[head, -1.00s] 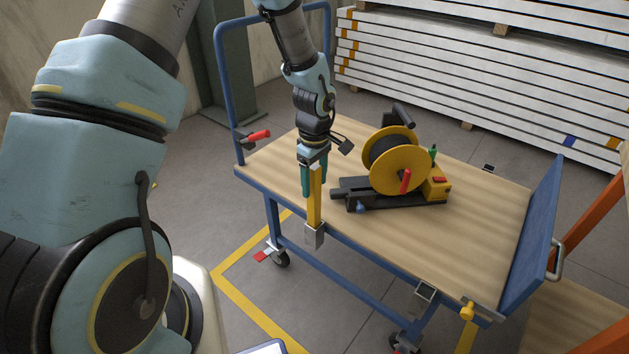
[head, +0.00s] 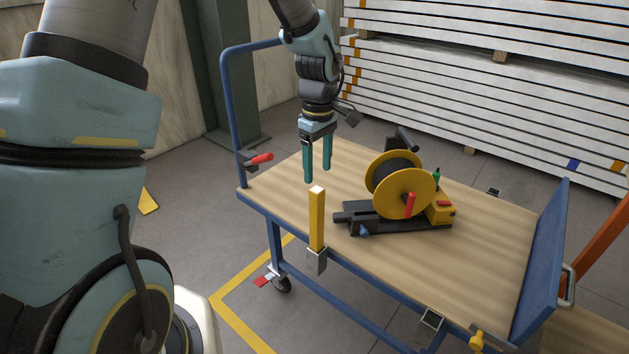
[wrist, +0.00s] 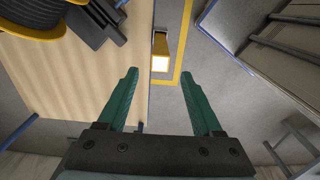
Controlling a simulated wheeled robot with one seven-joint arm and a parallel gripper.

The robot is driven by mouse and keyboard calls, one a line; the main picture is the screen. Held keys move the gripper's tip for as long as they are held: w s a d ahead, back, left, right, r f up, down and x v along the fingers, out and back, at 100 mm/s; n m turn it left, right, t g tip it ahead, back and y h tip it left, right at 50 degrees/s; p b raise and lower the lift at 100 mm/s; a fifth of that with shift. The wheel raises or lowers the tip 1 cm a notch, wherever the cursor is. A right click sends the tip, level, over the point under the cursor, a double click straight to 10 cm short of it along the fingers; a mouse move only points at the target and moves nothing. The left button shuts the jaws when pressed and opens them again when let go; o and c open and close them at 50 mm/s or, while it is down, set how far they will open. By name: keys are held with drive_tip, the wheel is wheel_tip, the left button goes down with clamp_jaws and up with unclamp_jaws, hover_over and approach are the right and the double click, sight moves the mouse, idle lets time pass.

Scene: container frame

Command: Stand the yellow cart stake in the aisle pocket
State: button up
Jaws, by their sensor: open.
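The yellow cart stake (head: 317,220) stands upright in a grey metal pocket (head: 317,262) on the near long edge of the cart, in the head view. In the wrist view the stake (wrist: 160,50) shows end-on, beside the cart deck and ahead of my fingertips. My gripper (head: 318,180) is open and empty, with its green fingers pointing down above the stake's top. The fingers are apart from the stake. The stake's foot is hidden inside the pocket.
The wooden cart deck (head: 460,260) carries a black and yellow reel machine (head: 400,190) right of the stake. Another pocket (head: 431,319) on the near edge is empty. A red-handled clamp (head: 260,159) is at the left, a blue end panel (head: 541,260) at the right. White stacked panels (head: 480,90) stand behind.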

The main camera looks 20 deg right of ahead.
drive_tip(key=shift+r, duration=0.3)
drive_tip(key=shift+a, duration=0.2)
drive_tip(key=s+a+r+m, duration=0.1)
drive_tip(key=a+m, duration=0.1)
drive_tip(key=a, duration=0.8)
drive_tip(key=s+a+r+m+t, duration=0.1)
drive_tip(key=a+r+m, duration=0.1)
drive_tip(key=a, duration=0.8)
drive_tip(key=s+a+r+m, duration=0.2)
drive_tip(key=a+m, duration=0.1)
drive_tip(key=a, duration=0.6)
drive_tip(key=shift+a+t, duration=0.3)
drive_tip(key=shift+a, duration=0.1)
wheel_tip(320, 180, up, 4)
drive_tip(key=p, duration=0.4)
drive_tip(key=shift+r, duration=0.1)
